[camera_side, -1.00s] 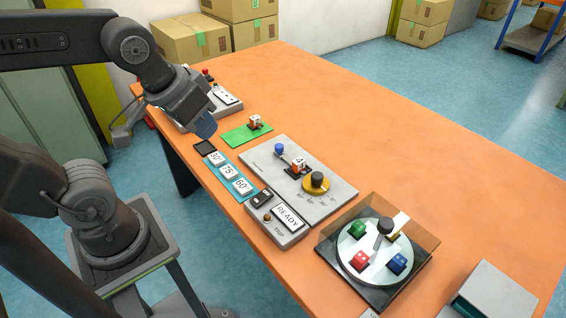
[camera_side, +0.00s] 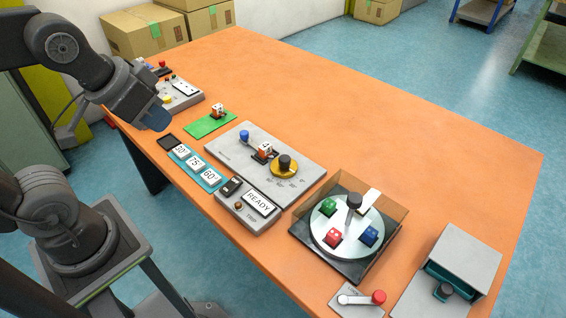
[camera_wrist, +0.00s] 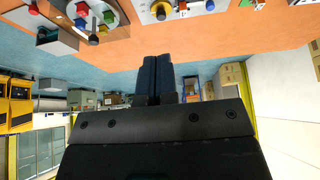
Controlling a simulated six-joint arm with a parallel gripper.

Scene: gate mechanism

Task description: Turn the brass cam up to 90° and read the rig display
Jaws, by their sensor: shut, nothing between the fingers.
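The brass cam (camera_side: 284,172) is a gold disc with a black knob on the grey gate plate (camera_side: 240,150). It also shows at the top of the wrist view (camera_wrist: 160,10). Small angle marks beside it are too small to read. A white-and-orange block (camera_side: 264,150) and a blue knob (camera_side: 244,135) are on the same plate. The rig display (camera_side: 259,202) reads READY, on a grey box in front of the plate. My gripper (camera_side: 156,118) is shut and empty, above the table's near-left side, apart from the cam. Its dark blue fingers (camera_wrist: 155,78) are together in the wrist view.
Number tiles (camera_side: 196,163) lie on a teal tray beside a black square (camera_side: 167,142). A green mat (camera_side: 198,129) holds a small block. The table's far side is clear.

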